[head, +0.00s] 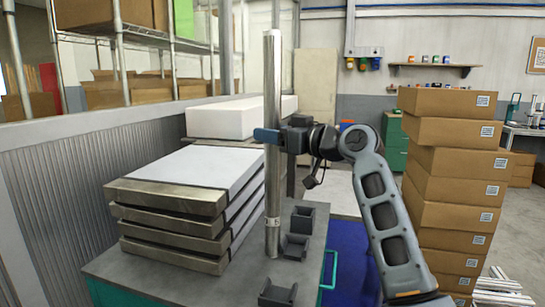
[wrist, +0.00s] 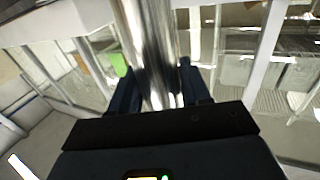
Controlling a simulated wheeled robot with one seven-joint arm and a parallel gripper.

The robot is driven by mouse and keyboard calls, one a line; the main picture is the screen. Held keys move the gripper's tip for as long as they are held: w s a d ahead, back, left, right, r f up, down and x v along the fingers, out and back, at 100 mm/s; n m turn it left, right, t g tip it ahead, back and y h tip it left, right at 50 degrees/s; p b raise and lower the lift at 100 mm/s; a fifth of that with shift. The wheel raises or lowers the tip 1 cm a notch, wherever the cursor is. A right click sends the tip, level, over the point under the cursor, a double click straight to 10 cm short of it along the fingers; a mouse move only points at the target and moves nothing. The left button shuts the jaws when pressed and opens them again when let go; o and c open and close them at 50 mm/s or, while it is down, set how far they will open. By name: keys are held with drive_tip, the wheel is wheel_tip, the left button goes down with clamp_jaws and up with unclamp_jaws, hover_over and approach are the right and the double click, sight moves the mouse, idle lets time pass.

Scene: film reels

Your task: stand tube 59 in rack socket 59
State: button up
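A tall shiny metal tube (head: 272,85) stands upright in the head view, with a small label near its lower end that I cannot read. My gripper (head: 270,136) is shut around its middle; the wrist view shows the tube (wrist: 152,50) between both fingers. Three dark square sockets show on the grey table top: a back one (head: 303,219), a middle one (head: 295,247) and a front one (head: 277,293). The tube's lower end is just left of the middle socket; I cannot tell whether it touches the table. No socket number is legible.
A stack of grey metal-edged slabs (head: 172,197) fills the table's left side, close to the tube. A white block (head: 225,118) lies behind it. Stacked cardboard boxes (head: 450,160) stand right of my arm. A blue surface (head: 352,262) lies right of the table.

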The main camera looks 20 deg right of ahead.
clamp_jaws()
idle(0.4)
drive_tip(key=shift+r, duration=0.15)
